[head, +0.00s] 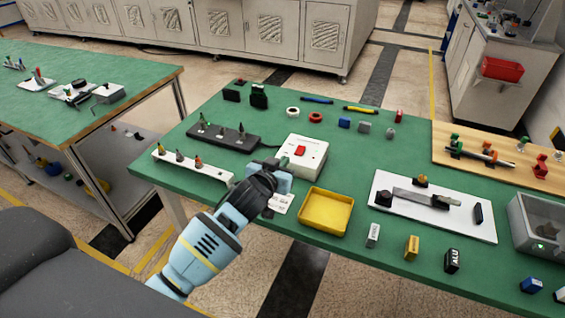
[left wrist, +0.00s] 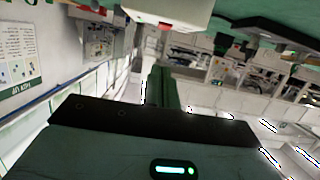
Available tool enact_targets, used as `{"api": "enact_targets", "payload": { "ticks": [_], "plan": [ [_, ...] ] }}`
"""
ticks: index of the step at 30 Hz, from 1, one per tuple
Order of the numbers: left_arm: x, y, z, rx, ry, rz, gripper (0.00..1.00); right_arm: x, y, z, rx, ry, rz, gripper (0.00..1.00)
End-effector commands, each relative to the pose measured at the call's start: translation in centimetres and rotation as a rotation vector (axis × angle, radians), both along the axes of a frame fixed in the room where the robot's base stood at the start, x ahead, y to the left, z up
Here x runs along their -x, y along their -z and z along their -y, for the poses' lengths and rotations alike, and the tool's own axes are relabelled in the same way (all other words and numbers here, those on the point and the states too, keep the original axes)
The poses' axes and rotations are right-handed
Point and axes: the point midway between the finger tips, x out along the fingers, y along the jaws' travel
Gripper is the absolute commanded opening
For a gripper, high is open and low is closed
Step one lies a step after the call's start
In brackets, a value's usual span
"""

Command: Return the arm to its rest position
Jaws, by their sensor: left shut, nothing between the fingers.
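My left arm comes in from the lower left in the head view, blue and black. Its gripper (head: 284,172) is over the front left part of the green table (head: 270,235), close beside the white box with a red switch (head: 312,148). Its fingers are partly hidden behind the wrist. In the left wrist view the fingers (left wrist: 162,82) are shut together with nothing between them. The white box (left wrist: 172,12) shows at the top of that view, apart from the fingers. My right gripper is not in view.
A white rack (head: 188,166) with small tools and a dark strip (head: 222,135) lie left of the gripper. A yellow tray (head: 325,222) is to its right, with a printed card (head: 281,204) between. A white board (head: 470,228) lies farther right. A second green table (head: 130,72) stands left.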

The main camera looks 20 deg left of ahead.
Motion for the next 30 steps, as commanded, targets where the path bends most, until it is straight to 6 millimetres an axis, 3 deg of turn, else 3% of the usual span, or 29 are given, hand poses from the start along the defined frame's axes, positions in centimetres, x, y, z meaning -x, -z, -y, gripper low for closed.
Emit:
{"api": "enact_targets", "payload": {
  "ticks": [7, 11, 14, 21, 25, 30],
  "plan": [
    [0.2, 0.2, 0.0, -0.001, -0.001, -0.007, 0.00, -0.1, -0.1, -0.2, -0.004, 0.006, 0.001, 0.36],
    [2.5, 2.6, 0.0, -0.004, -0.009, -0.074, 0.00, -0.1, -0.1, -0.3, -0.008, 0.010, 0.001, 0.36],
    [6.3, 5.8, 0.0, -0.013, -0.018, -0.182, 0.00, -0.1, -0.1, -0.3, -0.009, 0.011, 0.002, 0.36],
    [18.8, 12.9, -0.3, -0.051, -0.022, -0.507, 0.00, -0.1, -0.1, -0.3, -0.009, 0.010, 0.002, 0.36],
    [26.4, 15.2, -0.5, -0.070, -0.006, -0.690, 0.00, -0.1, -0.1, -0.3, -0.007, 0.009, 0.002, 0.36],
    [35.4, 16.2, -0.7, -0.093, 0.029, -0.903, 0.00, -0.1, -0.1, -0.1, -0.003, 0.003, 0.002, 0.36]
  ]
}}
